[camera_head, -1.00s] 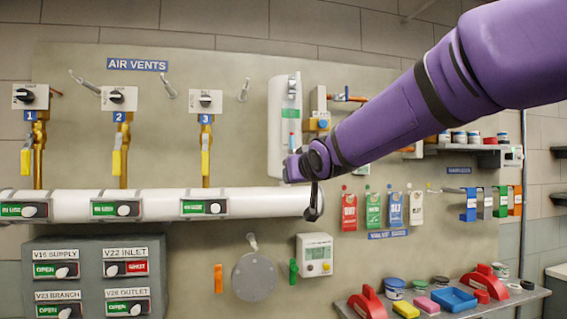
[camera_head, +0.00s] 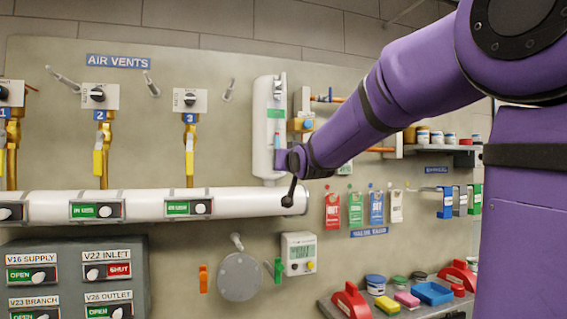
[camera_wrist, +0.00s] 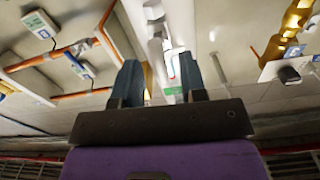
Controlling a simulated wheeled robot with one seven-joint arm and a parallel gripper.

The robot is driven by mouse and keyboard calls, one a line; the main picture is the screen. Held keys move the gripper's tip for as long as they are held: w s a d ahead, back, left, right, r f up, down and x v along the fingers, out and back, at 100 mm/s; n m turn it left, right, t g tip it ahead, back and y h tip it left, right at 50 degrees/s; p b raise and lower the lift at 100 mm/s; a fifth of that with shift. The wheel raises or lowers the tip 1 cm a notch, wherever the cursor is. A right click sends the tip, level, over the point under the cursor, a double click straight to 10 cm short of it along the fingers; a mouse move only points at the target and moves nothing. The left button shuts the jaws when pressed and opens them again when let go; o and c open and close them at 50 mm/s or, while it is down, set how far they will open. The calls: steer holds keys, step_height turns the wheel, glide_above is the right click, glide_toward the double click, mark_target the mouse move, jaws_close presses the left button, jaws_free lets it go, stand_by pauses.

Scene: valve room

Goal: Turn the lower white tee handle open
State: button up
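The task's lower white tee handle cannot be singled out with certainty. Pale handles stick out of the panel: a row of them at top, such as one at the upper left (camera_head: 62,79), and one above a round grey disc (camera_head: 237,241). A white upright cylinder (camera_head: 265,130) with a green label stands behind my gripper and also shows in the wrist view (camera_wrist: 157,50). My gripper (camera_head: 289,190) is in front of the right end of the white horizontal pipe. In the wrist view its two fingers (camera_wrist: 160,78) are apart, with nothing seen held between them.
Vent valves with yellow levers (camera_head: 98,160) rise above the white horizontal pipe (camera_head: 145,206). Hanging tags (camera_head: 354,209) and a meter (camera_head: 298,253) are right of and below the gripper. A tool shelf (camera_head: 330,307) juts out at lower right. A grey valve box (camera_head: 140,262) is lower left.

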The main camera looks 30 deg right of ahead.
steer(key=shift+x, duration=0.95)
jaws_close()
steer(key=shift+n, duration=0.5)
jaws_free()
